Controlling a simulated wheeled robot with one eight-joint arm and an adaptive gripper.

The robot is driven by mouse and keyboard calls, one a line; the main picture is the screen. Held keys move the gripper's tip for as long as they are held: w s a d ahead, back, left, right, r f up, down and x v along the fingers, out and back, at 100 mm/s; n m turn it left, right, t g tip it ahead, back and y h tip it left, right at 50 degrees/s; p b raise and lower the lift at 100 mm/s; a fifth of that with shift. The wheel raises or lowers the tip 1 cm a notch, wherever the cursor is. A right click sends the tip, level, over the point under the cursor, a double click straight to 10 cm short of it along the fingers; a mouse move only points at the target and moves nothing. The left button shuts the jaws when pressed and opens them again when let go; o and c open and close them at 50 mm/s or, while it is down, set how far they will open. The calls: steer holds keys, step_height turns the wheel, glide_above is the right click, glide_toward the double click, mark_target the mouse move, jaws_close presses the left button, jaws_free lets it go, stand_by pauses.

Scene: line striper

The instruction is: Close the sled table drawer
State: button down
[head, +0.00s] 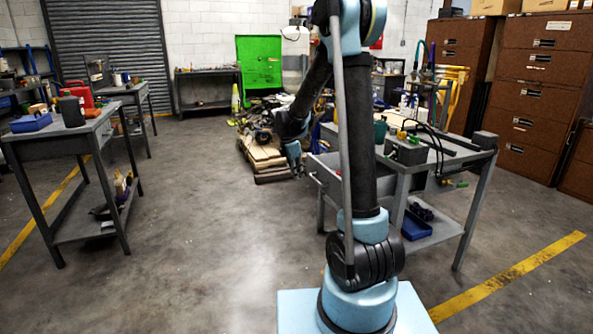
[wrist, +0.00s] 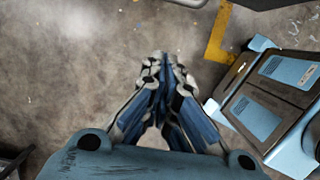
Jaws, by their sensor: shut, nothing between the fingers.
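A grey metal work table (head: 440,157) stands to the right of centre in the head view, partly behind my arm. A grey drawer (head: 322,172) juts out from its left side, so it looks open; my arm hides part of it. My gripper (head: 297,172) is just left of the drawer's outer end, pointing down. I cannot tell whether it touches the drawer. In the wrist view my gripper (wrist: 165,62) has its fingertips together, with nothing between them and bare floor beyond.
Tools and boxes lie on the table top, and a blue bin (head: 415,226) is on its lower shelf. Stacked boards (head: 265,158) lie on the floor behind my gripper. Another grey table (head: 75,128) stands at left. The floor between is clear. Brown cabinets (head: 535,90) stand at right.

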steer(key=w+d+f, duration=0.1)
steer(key=d+f, duration=0.3)
steer(key=d, duration=0.1)
steer(key=shift+w, duration=0.3)
steer(key=shift+a, duration=0.15)
